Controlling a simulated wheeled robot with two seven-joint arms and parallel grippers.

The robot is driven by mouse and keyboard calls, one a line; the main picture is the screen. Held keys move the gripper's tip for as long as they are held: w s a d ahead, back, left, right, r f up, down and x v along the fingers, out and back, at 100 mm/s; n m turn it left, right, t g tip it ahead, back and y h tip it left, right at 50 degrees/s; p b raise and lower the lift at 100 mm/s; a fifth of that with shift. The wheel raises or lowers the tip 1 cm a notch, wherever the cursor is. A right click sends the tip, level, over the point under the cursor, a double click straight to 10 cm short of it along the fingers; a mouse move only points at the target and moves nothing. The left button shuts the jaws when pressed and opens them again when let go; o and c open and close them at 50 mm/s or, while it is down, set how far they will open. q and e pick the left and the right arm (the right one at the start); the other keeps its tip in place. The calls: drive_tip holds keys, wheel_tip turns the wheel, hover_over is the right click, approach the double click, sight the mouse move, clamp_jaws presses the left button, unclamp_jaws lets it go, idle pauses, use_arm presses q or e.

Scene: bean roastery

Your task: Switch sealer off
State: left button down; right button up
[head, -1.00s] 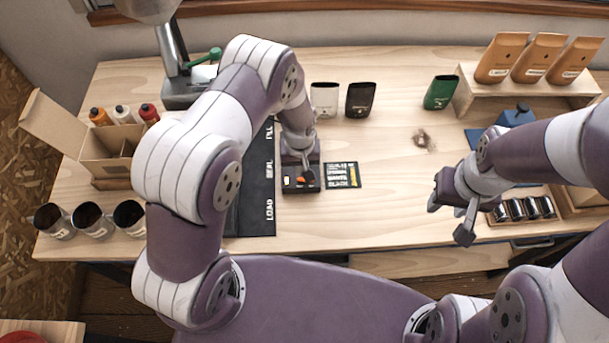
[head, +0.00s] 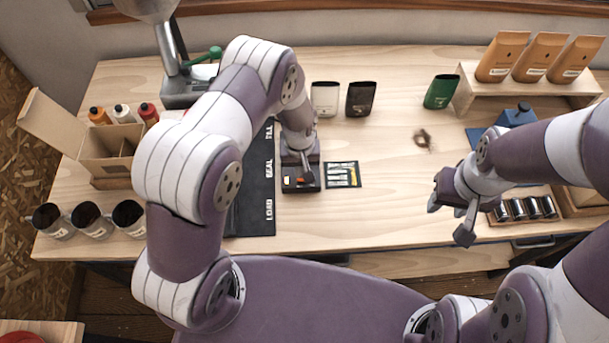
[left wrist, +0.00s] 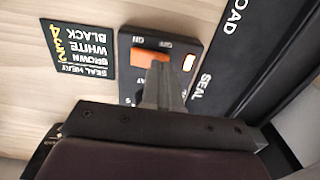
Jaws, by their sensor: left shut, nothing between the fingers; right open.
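The sealer (head: 301,185) is a dark box on the table beside a black mat. Its control panel (left wrist: 128,70) shows in the left wrist view with an orange rocker switch (left wrist: 150,57) marked ON and OFF. My right gripper (head: 452,214) is open and empty above the table's right side.
A seal heat card (head: 343,175) lies right of the sealer. The black mat (head: 256,205) is on its left. White (head: 324,99) and black (head: 361,99) bags stand behind. A small brown heap (head: 423,139) lies on otherwise clear wood at centre right.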

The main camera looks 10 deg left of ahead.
use_arm(q)
drive_tip(key=shift+f+b, duration=0.45)
drive_tip(key=shift+f, duration=0.2)
drive_tip(key=shift+r, duration=0.1)
wheel_tip(320, 180, up, 7)
drive_tip(key=p, duration=0.5)
drive_tip(key=shift+p, duration=0.3)
drive_tip(key=s+a+r+m+t+b, duration=0.1)
drive_tip(key=s+a+r+m+b, duration=0.2)
drive_tip(key=s+r+b, duration=0.7)
drive_tip(key=shift+s+a+b, duration=0.45)
drive_tip(key=shift+s+a, duration=0.95)
drive_tip(key=shift+s, duration=0.45)
